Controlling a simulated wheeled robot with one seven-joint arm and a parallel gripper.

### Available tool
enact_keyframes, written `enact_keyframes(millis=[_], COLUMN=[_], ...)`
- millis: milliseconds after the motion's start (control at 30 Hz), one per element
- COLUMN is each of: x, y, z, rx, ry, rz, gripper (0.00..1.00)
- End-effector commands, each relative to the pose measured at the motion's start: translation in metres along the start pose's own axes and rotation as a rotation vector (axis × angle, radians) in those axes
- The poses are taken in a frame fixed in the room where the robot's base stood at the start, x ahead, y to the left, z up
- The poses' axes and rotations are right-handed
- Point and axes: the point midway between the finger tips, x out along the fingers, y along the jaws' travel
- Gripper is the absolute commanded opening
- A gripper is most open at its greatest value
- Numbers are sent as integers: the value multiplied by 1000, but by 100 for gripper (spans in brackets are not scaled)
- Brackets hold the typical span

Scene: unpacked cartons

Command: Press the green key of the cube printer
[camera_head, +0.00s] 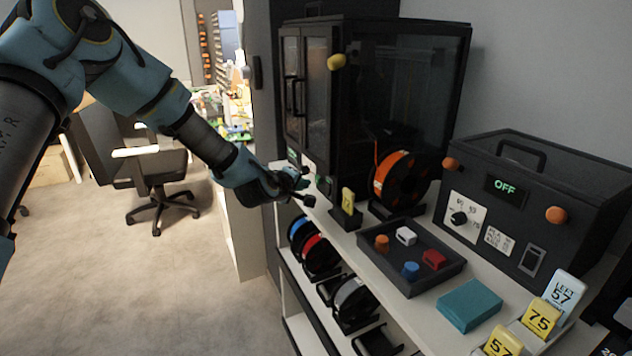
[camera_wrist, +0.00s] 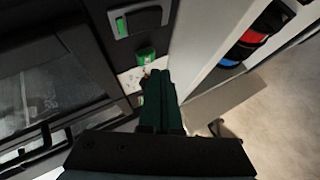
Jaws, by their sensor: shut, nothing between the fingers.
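The cube printer (camera_head: 400,95) is the tall black cabinet with clear panels at the back of the shelf. My gripper (camera_head: 297,184) is at the lower part of its front, coming from the left. In the wrist view my gripper's dark green fingers (camera_wrist: 157,74) are together and empty. A round green key (camera_wrist: 146,54) stands out from the printer's dark front just beyond the fingertips. A small gap seems to show, but I cannot tell the depth. In the head view the gripper hides most of that area, and the key is not clear.
Beside the key are a white label (camera_wrist: 130,80) and a panel with a green mark (camera_wrist: 120,24). An orange spool (camera_head: 397,178), a yellow tag (camera_head: 348,200) and a dark tray (camera_head: 430,279) stand on the shelf. A dryer-like box reading OFF (camera_head: 505,187) is at right.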

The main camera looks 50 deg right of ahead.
Motion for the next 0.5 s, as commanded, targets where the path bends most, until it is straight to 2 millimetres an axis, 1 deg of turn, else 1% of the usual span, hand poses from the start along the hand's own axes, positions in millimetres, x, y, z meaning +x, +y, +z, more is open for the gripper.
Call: enact_keyframes(millis=[500], x=[6], y=[5], z=[4], rx=[0], ry=[1], rz=[0], gripper=[0])
